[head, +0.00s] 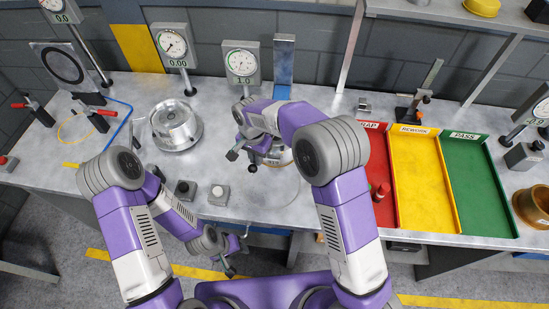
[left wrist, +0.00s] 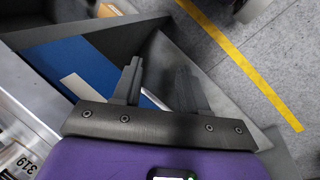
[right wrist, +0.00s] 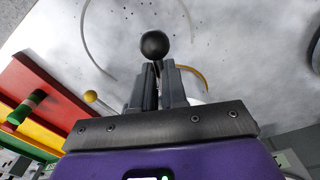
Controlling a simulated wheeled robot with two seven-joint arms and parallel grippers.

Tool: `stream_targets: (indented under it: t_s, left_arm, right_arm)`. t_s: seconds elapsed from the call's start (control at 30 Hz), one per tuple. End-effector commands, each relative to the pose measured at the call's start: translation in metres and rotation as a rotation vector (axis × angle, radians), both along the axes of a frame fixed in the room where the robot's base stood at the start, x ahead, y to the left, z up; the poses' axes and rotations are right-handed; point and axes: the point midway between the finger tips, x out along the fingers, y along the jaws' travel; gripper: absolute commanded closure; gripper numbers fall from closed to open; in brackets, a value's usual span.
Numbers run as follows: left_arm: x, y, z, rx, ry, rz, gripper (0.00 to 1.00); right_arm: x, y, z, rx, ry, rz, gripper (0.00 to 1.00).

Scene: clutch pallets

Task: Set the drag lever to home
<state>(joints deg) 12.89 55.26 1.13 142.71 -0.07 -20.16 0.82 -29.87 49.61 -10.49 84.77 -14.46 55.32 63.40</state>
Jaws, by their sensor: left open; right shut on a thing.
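The lever's black ball knob (right wrist: 154,45) shows in the right wrist view, just beyond the fingertips. My right gripper (right wrist: 157,80) is shut on the lever's thin stem below the knob. In the head view my right gripper (head: 248,153) is over the middle of the bench, and its arm hides most of the lever's fixture. I cannot read a home mark. My left gripper (left wrist: 157,85) is open and empty. In the head view it hangs low at the bench's front edge (head: 236,253), away from the lever.
A dial gauge reading 1.0 (head: 242,62) stands behind the right gripper. Red (head: 374,215), yellow (head: 420,180) and green (head: 480,190) trays lie to the right. A round metal part (head: 176,122) sits left. A yellow-knobbed rod (right wrist: 91,97) is near the right gripper.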

Motion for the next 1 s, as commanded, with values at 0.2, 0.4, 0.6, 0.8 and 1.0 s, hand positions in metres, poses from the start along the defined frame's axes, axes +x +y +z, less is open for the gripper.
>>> stream_targets:
  t_s: [0.2, 0.4, 0.6, 0.8, 1.0]
  left_arm:
    - [0.000, 0.000, 0.006, 0.000, 0.000, 0.000, 0.57]
    - [0.000, 0.000, 0.009, 0.000, 0.000, 0.000, 0.57]
    - [0.000, 0.000, 0.010, 0.000, 0.000, 0.000, 0.57]
    - [0.000, 0.000, 0.010, 0.000, 0.000, 0.000, 0.57]
    - [0.000, 0.000, 0.010, 0.000, 0.000, 0.000, 0.57]
  right_arm:
    - [0.002, 0.025, -0.004, 0.005, 0.028, -0.126, 1.00]
    - [0.009, 0.031, -0.005, 0.005, 0.030, -0.199, 1.00]
    - [0.012, 0.034, -0.005, 0.005, 0.029, -0.228, 1.00]
    - [0.012, 0.035, -0.005, 0.006, 0.029, -0.231, 1.00]
    - [0.012, 0.035, -0.005, 0.006, 0.029, -0.230, 0.84]
